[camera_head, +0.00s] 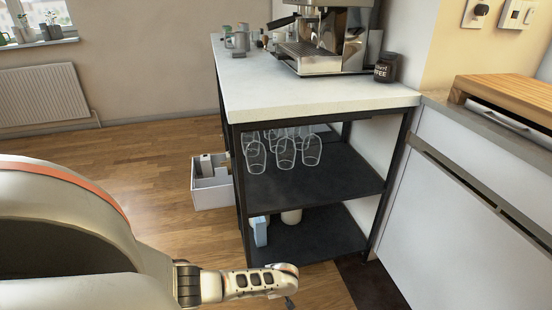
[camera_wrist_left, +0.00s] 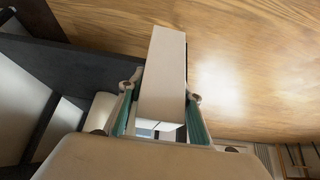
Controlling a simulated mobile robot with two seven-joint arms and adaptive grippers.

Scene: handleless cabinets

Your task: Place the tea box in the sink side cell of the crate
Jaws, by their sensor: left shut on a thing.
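A pale, plain box, which I take to be the tea box (camera_wrist_left: 163,70), is between the two fingers of my left gripper (camera_wrist_left: 165,92) in the left wrist view. The fingers are shut on its sides, and it sticks out beyond them. In the head view my left gripper (camera_head: 280,281) is at the bottom centre, in front of the cart's lower shelf, and the box is not seen there. A white crate with inner dividers (camera_head: 212,199) is left of the cart, well beyond my gripper. No sink shows. My right gripper is not in view.
A black-framed cart (camera_head: 318,103) holds upturned glasses (camera_head: 285,153) on its middle shelf. Wooden floor (camera_head: 130,150) is open to the left. White cabinets (camera_head: 440,215) stand on the right.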

